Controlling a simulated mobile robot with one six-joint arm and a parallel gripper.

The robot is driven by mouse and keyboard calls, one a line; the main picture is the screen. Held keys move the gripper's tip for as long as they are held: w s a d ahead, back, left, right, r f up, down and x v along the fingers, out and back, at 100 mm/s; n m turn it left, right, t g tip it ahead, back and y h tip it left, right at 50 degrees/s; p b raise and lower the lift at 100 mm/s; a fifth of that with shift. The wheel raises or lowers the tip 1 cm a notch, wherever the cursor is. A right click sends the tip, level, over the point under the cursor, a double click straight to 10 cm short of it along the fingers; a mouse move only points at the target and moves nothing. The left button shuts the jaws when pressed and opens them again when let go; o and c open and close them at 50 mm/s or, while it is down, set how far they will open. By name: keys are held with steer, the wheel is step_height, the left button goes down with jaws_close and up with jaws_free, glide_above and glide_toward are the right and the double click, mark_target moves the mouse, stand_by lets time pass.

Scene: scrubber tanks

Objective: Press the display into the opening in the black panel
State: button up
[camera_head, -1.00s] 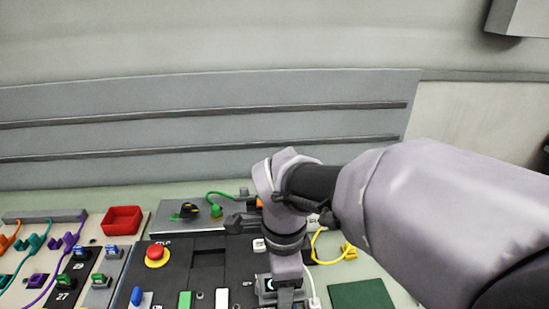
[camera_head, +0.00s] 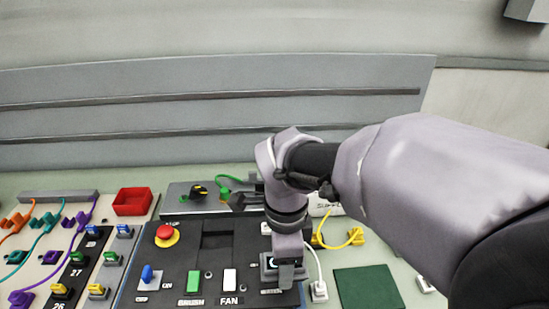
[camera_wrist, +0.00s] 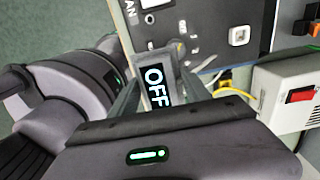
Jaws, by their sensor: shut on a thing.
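The display (camera_wrist: 156,86) shows "OFF" in white letters on a dark screen in a grey frame. My gripper (camera_wrist: 152,98) is shut on it in the wrist view. In the head view my gripper (camera_head: 287,272) points down over the right part of the black panel (camera_head: 253,240), and covers most of the display (camera_head: 269,263). A dark rectangular opening (camera_head: 215,243) shows in the panel's upper middle, left of my gripper and empty. I cannot tell whether the display touches the panel.
The panel carries a red stop button (camera_head: 166,234), a blue switch (camera_head: 147,274), a green rocker (camera_head: 194,282) and a white rocker (camera_head: 229,281). A grey box (camera_head: 178,200) stands behind it. A yellow cable (camera_head: 345,240) and a dark green plate (camera_head: 366,288) lie right.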

steer(key=w+a+p, duration=0.6)
steer(key=w+a, duration=0.5)
steer(key=a, duration=0.3)
steer(key=shift+w+a, duration=0.2)
steer(key=shift+w, duration=0.2)
stand_by(0.4)
steer(key=shift+w+a+f+b, duration=0.25)
steer(key=shift+f+b, duration=0.35)
steer(key=shift+f, duration=0.4)
steer(key=shift+w+a+f+b, duration=0.15)
steer(key=shift+a+f+b, duration=0.15)
steer(key=shift+f+b, duration=0.5)
steer(key=shift+w+a+f+b, duration=0.25)
steer(key=shift+f+b, duration=0.1)
steer(key=shift+f, duration=0.85)
steer(key=shift+f, duration=0.1)
